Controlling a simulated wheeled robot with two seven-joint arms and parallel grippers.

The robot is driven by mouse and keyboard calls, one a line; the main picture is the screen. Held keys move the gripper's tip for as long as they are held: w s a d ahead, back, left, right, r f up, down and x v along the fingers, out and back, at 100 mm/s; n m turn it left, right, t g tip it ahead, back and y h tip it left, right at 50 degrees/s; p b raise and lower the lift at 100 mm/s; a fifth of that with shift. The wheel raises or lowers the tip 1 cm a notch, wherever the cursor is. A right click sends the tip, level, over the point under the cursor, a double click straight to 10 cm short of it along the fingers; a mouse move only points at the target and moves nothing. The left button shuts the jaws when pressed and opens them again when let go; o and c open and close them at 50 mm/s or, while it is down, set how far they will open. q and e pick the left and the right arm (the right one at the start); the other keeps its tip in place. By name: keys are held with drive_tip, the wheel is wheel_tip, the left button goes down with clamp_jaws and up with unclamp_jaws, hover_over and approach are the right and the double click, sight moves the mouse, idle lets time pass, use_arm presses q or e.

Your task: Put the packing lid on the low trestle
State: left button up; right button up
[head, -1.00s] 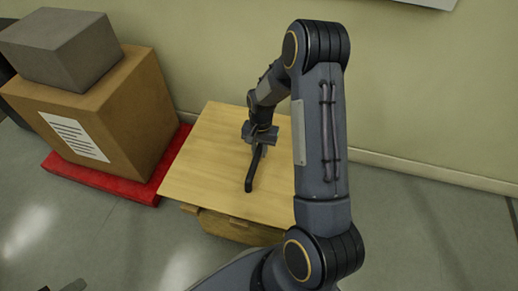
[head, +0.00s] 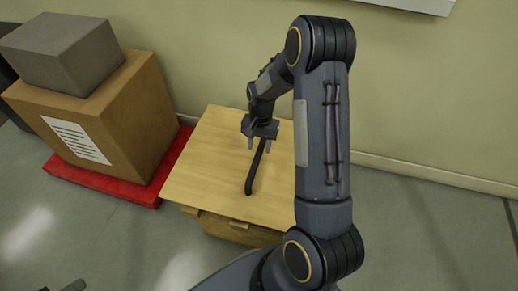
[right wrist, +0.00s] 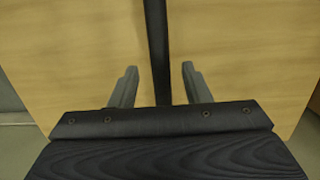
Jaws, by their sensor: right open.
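A flat pale wooden panel (head: 205,165), which looks like the packing lid, lies level on a low wooden support (head: 238,232) that looks like the trestle. The panel hides most of the support. A dark bar (head: 254,175), which looks like the lid's handle, runs along the panel's top. My right gripper (head: 260,149) is open above the bar's far end, with one finger on each side. In the right wrist view the bar (right wrist: 157,45) passes between the spread fingers, with a gap on both sides. A small dark tip at the lower left edge may be my left gripper (head: 75,286).
A large brown carton (head: 120,125) with a grey box (head: 62,50) on top stands on a red base (head: 100,180) left of the panel. A wall (head: 420,110) stands close behind. The floor (head: 420,235) to the right is clear.

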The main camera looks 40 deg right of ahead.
wheel_tip(320, 180, up, 8)
drive_tip(key=p, duration=0.2)
wheel_tip(320, 180, up, 9)
drive_tip(key=n+t+y, duration=0.1)
drive_tip(key=n+t, duration=0.1)
hover_over(260, 149)
drive_tip(key=s+a, duration=0.3)
drive_tip(key=s, duration=0.1)
drive_tip(key=s+a+r+n+t, duration=0.1)
drive_tip(key=s+a+r+n, duration=0.1)
drive_tip(key=s, duration=0.3)
drive_tip(key=s+a+r+n+t+y, duration=0.1)
drive_tip(key=s+a+r+n+t, duration=0.1)
drive_tip(key=s+a, duration=0.3)
drive_tip(key=s+a+r+n+t, duration=0.1)
drive_tip(key=s+a+r+n, duration=0.1)
drive_tip(key=s+a+r, duration=0.2)
drive_tip(key=s, duration=0.3)
drive_tip(key=shift+s+a+r+n+y, duration=0.2)
drive_tip(key=shift+n+y, duration=0.1)
drive_tip(key=shift+y, duration=0.1)
